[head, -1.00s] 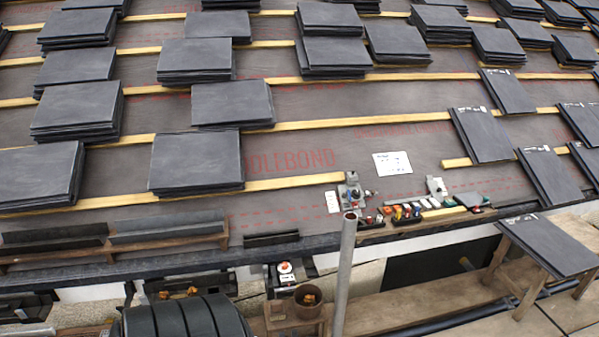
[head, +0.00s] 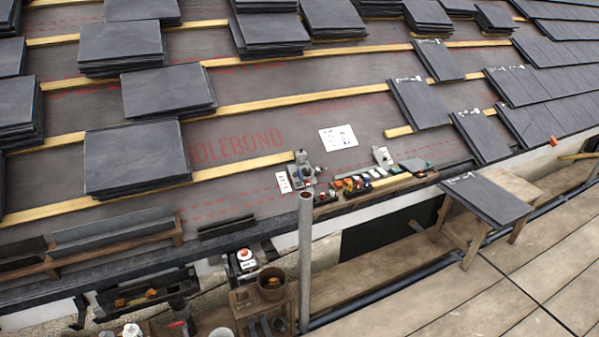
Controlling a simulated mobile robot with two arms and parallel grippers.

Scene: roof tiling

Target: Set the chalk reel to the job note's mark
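A white note with small printed marks (head: 338,138) lies on the grey underlay in the middle; its writing is too small to read. A grey metal device with a round bluish part (head: 303,172) stands at the left end of the tool row on the eaves. It may be the chalk reel, but I cannot tell for sure, and no setting is readable on it. A white card with red marks (head: 284,182) lies just left of it. Neither of my grippers is identifiable in the head view.
Stacks of dark slates (head: 137,157) stand on the battens at left and back. A wooden tray of small coloured tools (head: 368,184) runs along the eaves. An upright grey pole (head: 305,262) stands before it. A slate lies on a wooden trestle (head: 520,228) at right. The scaffold boards are clear.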

